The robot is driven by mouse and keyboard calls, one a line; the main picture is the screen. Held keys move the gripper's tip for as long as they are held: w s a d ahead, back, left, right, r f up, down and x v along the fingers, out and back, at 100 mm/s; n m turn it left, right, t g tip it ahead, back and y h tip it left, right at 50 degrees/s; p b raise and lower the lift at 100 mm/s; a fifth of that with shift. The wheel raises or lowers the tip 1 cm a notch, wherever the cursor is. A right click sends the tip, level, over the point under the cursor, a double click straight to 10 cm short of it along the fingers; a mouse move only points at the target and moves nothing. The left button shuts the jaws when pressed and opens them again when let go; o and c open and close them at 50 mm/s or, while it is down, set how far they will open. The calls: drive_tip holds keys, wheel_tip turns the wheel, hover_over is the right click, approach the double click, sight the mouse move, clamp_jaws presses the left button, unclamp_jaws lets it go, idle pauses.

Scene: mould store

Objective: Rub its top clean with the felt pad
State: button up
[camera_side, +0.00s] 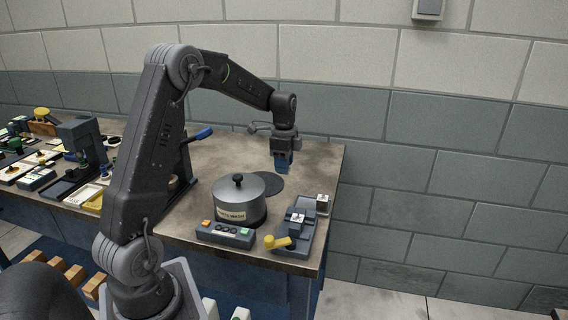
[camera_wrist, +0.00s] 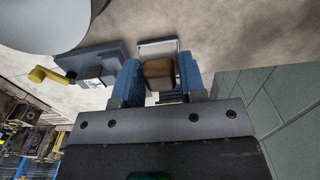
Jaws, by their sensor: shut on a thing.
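My gripper (camera_side: 284,168) is above the far right part of the bench, near a dark round mat. In the wrist view its blue fingers (camera_wrist: 160,80) are shut on a brown block, which looks like the felt pad (camera_wrist: 158,72). The side view does not show the pad clearly. A blue-grey vice (camera_side: 293,232) with a yellow handle stands at the bench's front right. A small block with a pale, dark-marked top (camera_side: 297,215) sits in it. The vice also shows in the wrist view (camera_wrist: 110,55), left of the fingers.
A lidded grey pot (camera_side: 238,205) stands left of the vice, with the dark mat (camera_side: 266,185) behind it. A button box (camera_side: 225,234) is in front. A small metal tray (camera_side: 323,211) is by the right edge. The bench's left side is cluttered; its back right is clear.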

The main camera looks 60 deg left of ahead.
sight(300, 211)
drive_tip(key=s+d+r, duration=0.1)
drive_tip(key=d, duration=0.3)
drive_tip(key=d+r, duration=0.1)
drive_tip(key=d, duration=0.3)
drive_tip(key=s+d+r, duration=0.1)
drive_tip(key=d, duration=0.4)
drive_tip(key=shift+s+r, duration=0.3)
drive_tip(key=shift+r, duration=0.05)
drive_tip(key=shift+f, duration=3.9)
drive_tip(key=shift+s+d+f, duration=0.1)
drive_tip(key=shift+s+d, duration=0.4)
drive_tip(key=shift+s, duration=0.05)
drive_tip(key=shift+c, duration=0.4)
drive_tip(key=shift+s+d, duration=1.3)
drive_tip(key=shift+d, duration=0.05)
drive_tip(key=shift+w+a, duration=1.75)
drive_tip(key=shift+a, duration=0.05)
drive_tip(key=shift+w+a, duration=0.1)
drive_tip(key=shift+w, duration=0.05)
wheel_tip(300, 211, up, 8)
